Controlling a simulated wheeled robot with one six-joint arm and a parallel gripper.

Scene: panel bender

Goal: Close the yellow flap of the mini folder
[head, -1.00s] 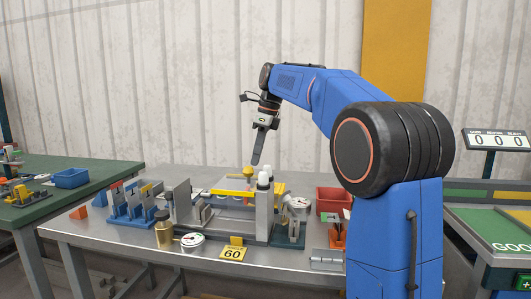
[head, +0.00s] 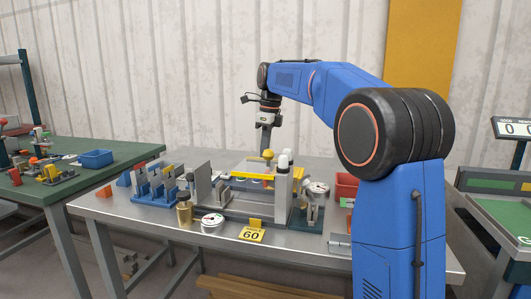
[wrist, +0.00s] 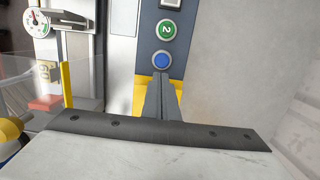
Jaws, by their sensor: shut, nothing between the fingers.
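The mini folder (head: 283,210) stands on the metal bench in the head view. Its yellow flap (head: 258,176) lies roughly level near its top, with a yellow ball knob standing up from it. My gripper (head: 265,150) is shut and empty, pointing down just behind the knob; whether it touches the flap I cannot tell. In the wrist view the shut fingers (wrist: 160,88) lie over a yellow part at the folder's edge. A clear panel with a yellow strip (wrist: 66,84) and part of a yellow ball show at the left.
A dial gauge (head: 212,221), a brass weight (head: 184,213) and a yellow "60" sign (head: 251,235) are along the bench front. A blue rack (head: 154,186) is left; a red bin (head: 346,184) is right.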

